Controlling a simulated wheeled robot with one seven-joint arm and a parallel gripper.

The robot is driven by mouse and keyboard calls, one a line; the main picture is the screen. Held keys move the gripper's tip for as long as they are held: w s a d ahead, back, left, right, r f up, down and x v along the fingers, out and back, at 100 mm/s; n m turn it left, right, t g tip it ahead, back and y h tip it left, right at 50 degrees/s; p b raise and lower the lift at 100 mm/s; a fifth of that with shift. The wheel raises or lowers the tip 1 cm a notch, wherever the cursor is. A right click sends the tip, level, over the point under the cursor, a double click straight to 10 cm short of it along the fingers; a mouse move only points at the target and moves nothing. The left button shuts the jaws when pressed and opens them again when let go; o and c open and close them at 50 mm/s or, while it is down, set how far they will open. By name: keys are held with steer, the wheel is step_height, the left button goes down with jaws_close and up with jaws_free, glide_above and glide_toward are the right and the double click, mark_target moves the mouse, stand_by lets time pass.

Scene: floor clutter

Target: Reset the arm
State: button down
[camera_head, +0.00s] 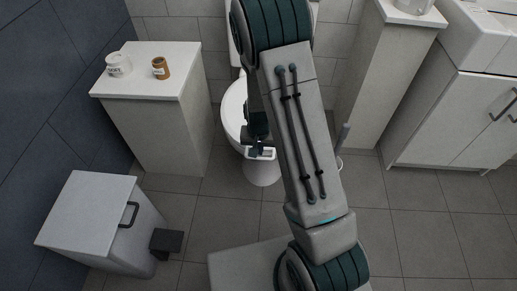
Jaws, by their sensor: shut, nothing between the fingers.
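My arm (305,140) rises from the bottom middle of the head view and bends at a dark jointed elbow at the top. My gripper (260,153) hangs left of the forearm, in front of the white toilet (233,105). Its fingers are small in the picture and look shut, with nothing held. The arm hides much of the toilet.
A white cabinet (150,90) at left bears a white cup (119,64) and a brown cup (161,68). A pedal bin (95,215) stands front left. A tall cabinet (375,80) and sink unit (460,120) are right. Floor at lower right is clear.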

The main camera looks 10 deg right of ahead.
steer(key=s+r+p, duration=0.3)
steer(key=r+p, duration=0.1)
steer(key=r, duration=0.7)
steer(key=s+r+n+y+p, duration=0.15)
steer(key=r+p, duration=0.25)
steer(key=r, duration=0.6)
steer(key=s+r+h+p, duration=0.1)
steer(key=s+r+p, duration=0.25)
steer(key=r, duration=0.75)
steer(key=s+r+n+p, duration=0.1)
steer(key=s+r+p, duration=0.4)
steer(key=r, duration=0.4)
steer(key=s+d+r+n+t+p, duration=0.1)
steer(key=s+r+p, duration=0.4)
steer(key=r, duration=0.4)
steer(key=shift+s+d+r+t+p, duration=0.3)
steer(key=shift+s+r+p, duration=0.1)
steer(key=shift+s, duration=0.25)
